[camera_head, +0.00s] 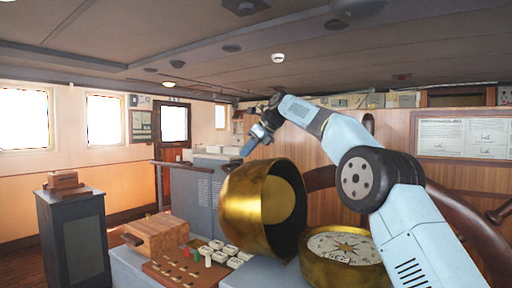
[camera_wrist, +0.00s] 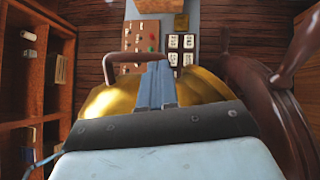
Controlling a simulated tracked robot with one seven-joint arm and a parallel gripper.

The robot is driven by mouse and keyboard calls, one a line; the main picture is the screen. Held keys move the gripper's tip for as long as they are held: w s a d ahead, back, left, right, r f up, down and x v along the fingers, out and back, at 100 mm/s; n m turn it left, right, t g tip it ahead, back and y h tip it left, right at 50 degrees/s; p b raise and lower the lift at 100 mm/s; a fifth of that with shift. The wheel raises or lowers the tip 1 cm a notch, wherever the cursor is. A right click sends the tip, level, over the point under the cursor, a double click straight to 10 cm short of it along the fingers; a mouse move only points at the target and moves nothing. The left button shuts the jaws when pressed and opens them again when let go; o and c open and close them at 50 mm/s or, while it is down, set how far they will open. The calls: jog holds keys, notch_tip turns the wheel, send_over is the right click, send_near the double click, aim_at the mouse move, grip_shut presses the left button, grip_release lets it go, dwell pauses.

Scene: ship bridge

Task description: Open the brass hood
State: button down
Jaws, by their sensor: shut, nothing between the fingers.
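The brass hood (camera_head: 240,207) is tipped over to the left, its dark hollow side facing right. Beside it on the right lies the compass (camera_head: 345,246), a brass bowl with its white dial uncovered. My gripper (camera_head: 246,150) is above the hood, with its fingers pointing down and to the left. In the wrist view the fingers (camera_wrist: 156,82) are shut together with nothing between them, in front of the brass hood (camera_wrist: 207,86). Whether they touch it I cannot tell. A brown curved handle (camera_wrist: 137,56) shows just left of the fingertips.
A wooden box (camera_head: 157,236) and a panel of switches (camera_head: 190,265) lie left of the hood. A wooden steering wheel (camera_head: 470,232) is close on the right, partly behind my arm. A dark cabinet (camera_head: 73,240) stands far left, with open floor between.

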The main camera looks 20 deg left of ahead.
jog(key=shift+w+a+f, duration=0.1)
jog(key=shift+a+f, duration=0.15)
jog(key=shift+a, duration=0.15)
jog(key=v, duration=1.1)
jog(key=shift+d+r, duration=0.25)
jog(key=shift+d, duration=0.1)
jog(key=shift+d+r, duration=0.1)
